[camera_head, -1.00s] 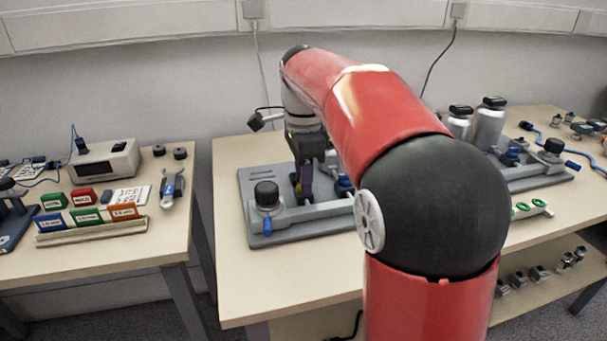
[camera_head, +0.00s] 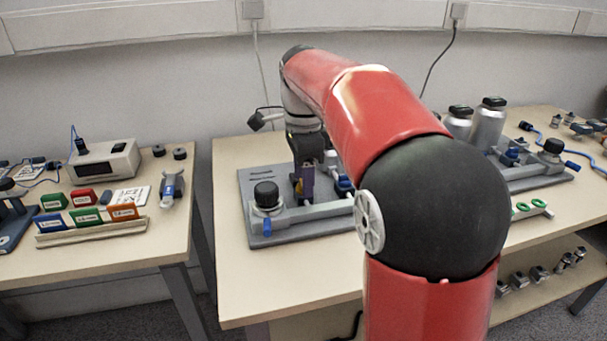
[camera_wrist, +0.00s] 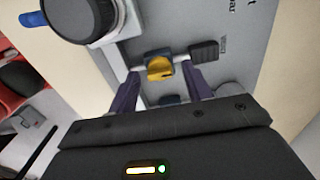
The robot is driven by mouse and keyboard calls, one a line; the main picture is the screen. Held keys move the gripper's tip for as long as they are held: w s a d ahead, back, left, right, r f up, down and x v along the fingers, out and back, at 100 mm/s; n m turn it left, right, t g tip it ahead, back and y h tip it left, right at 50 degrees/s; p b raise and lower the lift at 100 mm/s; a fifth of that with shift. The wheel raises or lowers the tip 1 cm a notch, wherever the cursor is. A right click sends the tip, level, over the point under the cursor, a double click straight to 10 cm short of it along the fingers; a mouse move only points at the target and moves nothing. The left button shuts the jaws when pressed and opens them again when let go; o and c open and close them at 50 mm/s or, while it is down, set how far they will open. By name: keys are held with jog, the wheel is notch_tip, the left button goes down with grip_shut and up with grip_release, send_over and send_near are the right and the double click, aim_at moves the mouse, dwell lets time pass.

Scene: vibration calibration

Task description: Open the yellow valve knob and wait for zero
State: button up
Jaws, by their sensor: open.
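The yellow valve knob (camera_wrist: 160,67) sits on a pipe fitting on a grey plate in the wrist view. My gripper (camera_wrist: 162,80) is open, with one purple finger on each side of the knob and its tips close to it. I cannot tell whether the fingers touch it. In the head view my gripper (camera_head: 304,190) points down over the grey plate (camera_head: 262,180), and the knob is hard to make out there. A large black knob (camera_head: 266,193) stands on the plate's left part and shows at the top left of the wrist view (camera_wrist: 85,15).
A dark ribbed piece (camera_wrist: 208,50) sits right of the yellow knob. A blue-handled part (camera_head: 343,184) stands right of my gripper. Silver bottles (camera_head: 487,125) stand at the back right. The table front (camera_head: 255,285) is clear.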

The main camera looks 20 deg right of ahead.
notch_tip(320, 180, up, 8)
jog(key=shift+f, duration=0.1)
dwell(0.4)
